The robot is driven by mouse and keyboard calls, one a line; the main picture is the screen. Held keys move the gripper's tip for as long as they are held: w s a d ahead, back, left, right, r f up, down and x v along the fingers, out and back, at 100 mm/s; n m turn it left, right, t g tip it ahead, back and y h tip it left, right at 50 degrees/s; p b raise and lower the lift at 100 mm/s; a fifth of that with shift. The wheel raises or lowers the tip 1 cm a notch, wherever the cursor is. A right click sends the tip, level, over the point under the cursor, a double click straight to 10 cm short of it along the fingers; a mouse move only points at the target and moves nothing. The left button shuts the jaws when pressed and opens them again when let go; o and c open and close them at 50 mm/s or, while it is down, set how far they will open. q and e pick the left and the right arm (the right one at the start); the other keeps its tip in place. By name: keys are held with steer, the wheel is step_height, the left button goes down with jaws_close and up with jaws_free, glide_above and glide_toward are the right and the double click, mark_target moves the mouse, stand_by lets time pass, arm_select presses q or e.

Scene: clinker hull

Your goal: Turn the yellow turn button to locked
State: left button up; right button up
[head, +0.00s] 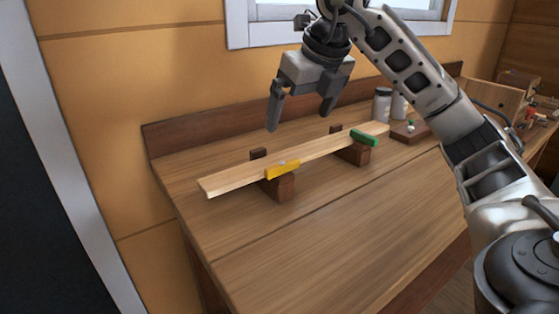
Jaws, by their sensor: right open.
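The yellow turn button (282,170) is a small bar on the front of the left brown block (280,188), lying across the lower edge of a pale plank (236,177). It looks roughly in line with the plank, tilted slightly up to the right. My right gripper (300,117) is open and empty, fingers pointing down. It hangs above and behind the plank, apart from the yellow button. My left gripper is out of view.
A green turn button (364,138) sits at the right brown block (354,154). Pale jars (382,104) and a small brown board (408,132) stand behind to the right. The bench (330,220) is clear in front. A wooden box (497,98) stands far right.

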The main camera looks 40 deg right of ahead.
mark_target(283, 164)
steer(key=b+x, duration=0.1)
steer(key=x, duration=1.2)
steer(key=shift+f, duration=0.15)
steer(key=c, duration=1)
